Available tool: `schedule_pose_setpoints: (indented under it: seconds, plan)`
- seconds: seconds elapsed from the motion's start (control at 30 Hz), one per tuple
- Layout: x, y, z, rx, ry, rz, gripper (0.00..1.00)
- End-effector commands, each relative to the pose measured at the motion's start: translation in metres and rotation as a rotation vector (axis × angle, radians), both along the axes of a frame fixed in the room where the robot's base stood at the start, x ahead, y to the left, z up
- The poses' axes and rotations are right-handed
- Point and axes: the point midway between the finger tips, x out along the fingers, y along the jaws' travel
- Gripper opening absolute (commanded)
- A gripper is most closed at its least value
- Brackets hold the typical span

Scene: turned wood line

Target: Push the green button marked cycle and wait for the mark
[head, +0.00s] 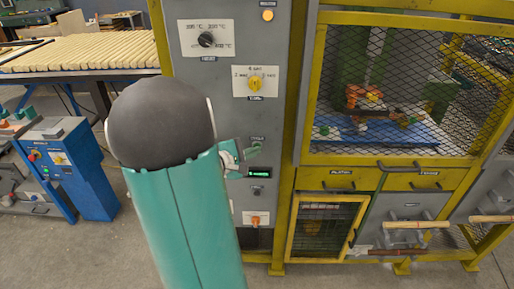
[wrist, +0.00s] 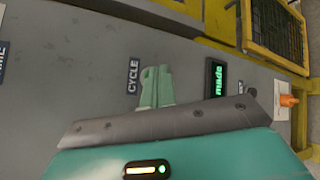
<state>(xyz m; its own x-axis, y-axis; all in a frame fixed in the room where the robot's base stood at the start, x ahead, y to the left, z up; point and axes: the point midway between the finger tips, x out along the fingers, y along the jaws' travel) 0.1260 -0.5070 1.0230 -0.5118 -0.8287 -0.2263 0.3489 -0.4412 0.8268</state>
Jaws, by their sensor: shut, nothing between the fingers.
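My gripper (wrist: 157,73) is shut and empty, its two pale green fingers side by side in the middle of the wrist view. In the head view my gripper (head: 254,150) is at the panel just below the small label (head: 257,139). I cannot make out the green button apart from the fingers; they seem to cover it. Whether they touch or press it I cannot tell. A small display with green text (wrist: 217,78) is lit beside the fingers.
An orange knob (wrist: 288,100) sits beyond the display. Higher on the panel are a black dial (head: 206,40), a yellow dial (head: 255,84) and a lit amber lamp (head: 268,15). A yellow-framed mesh guard (head: 400,95) stands right, a blue cabinet (head: 75,165) left.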

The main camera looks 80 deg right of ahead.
Motion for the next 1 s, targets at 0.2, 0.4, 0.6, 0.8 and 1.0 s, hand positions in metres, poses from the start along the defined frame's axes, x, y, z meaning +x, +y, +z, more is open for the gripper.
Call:
schedule_pose_setpoints:
  seconds: [0.2,0.4,0.6,0.8,1.0]
  plan:
    - [0.000,0.001,0.000,0.000,0.000,0.001,0.00]
    - [-0.002,0.010,0.000,0.001,0.000,0.002,0.00]
    - [-0.003,0.016,0.000,0.001,0.000,0.001,0.00]
    - [-0.003,0.015,0.000,0.001,0.000,0.001,0.00]
    - [-0.005,0.027,0.000,0.000,0.001,0.002,0.00]
